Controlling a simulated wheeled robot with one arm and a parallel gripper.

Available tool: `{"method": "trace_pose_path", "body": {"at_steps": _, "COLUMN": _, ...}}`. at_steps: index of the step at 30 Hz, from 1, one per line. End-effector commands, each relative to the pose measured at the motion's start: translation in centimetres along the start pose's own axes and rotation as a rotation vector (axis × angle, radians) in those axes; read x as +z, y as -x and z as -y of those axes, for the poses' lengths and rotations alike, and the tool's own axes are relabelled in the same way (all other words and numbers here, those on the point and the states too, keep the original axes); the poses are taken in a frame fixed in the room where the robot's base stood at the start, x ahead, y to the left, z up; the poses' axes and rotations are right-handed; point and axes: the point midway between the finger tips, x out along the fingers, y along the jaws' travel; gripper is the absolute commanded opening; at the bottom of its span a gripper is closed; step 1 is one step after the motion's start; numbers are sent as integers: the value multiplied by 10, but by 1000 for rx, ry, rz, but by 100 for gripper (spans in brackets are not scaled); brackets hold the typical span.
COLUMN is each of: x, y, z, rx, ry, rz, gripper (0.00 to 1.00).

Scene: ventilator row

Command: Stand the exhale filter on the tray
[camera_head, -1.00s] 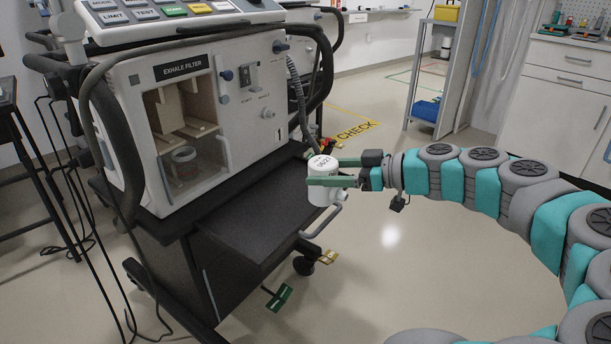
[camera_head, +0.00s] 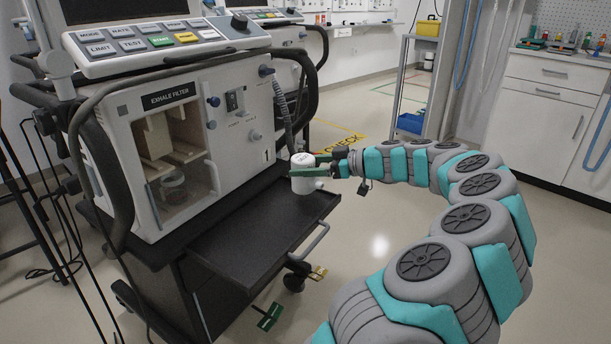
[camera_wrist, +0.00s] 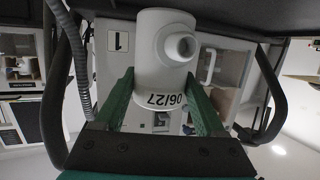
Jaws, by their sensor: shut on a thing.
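The exhale filter is a white cylinder (camera_head: 302,183) with a short side port. It is upright in the head view, with dark print on its top. My gripper (camera_head: 312,172) has its green fingers closed around it from the right. In the wrist view the filter (camera_wrist: 160,55) sits between the green fingers (camera_wrist: 161,95), its side port facing the camera and its printed "06/27" upside down. The tray (camera_head: 245,235) is a black pulled-out shelf under the ventilator. The filter is at the tray's far right corner; I cannot tell whether its base touches.
The ventilator (camera_head: 240,128), marked 1, stands behind the tray. Its windowed "EXHALE FILTER" compartment (camera_head: 170,160) holds a round item low inside. A grey hose (camera_head: 282,105) hangs near the filter. A handle (camera_head: 312,242) runs along the tray's right edge. The tray surface is bare.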

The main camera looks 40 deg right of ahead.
Motion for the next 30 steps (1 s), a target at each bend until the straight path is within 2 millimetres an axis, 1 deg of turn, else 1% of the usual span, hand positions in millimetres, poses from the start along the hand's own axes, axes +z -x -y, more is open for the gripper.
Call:
{"method": "trace_pose_path", "body": {"at_steps": 3, "x": 0, "y": -4, "z": -6, "rx": -2, "ry": 2, "rz": 2, "gripper": 0}}
{"method": "trace_pose_path", "body": {"at_steps": 9, "x": 26, "y": -9, "z": -6, "rx": 2, "ry": 0, "rz": 1, "gripper": 0}}
{"method": "trace_pose_path", "body": {"at_steps": 12, "x": 33, "y": -11, "z": -6, "rx": 2, "ry": 1, "rz": 1, "gripper": 0}}
{"method": "trace_pose_path", "body": {"at_steps": 24, "x": 36, "y": -12, "z": -5, "rx": 1, "ry": 3, "rz": 0, "gripper": 0}}
{"method": "trace_pose_path", "body": {"at_steps": 25, "x": 36, "y": -12, "z": -5, "rx": 2, "ry": 3, "rz": 0, "gripper": 73}}
{"method": "trace_pose_path", "body": {"at_steps": 30, "x": 35, "y": -12, "z": -5, "rx": 1, "ry": 3, "rz": 0, "gripper": 92}}
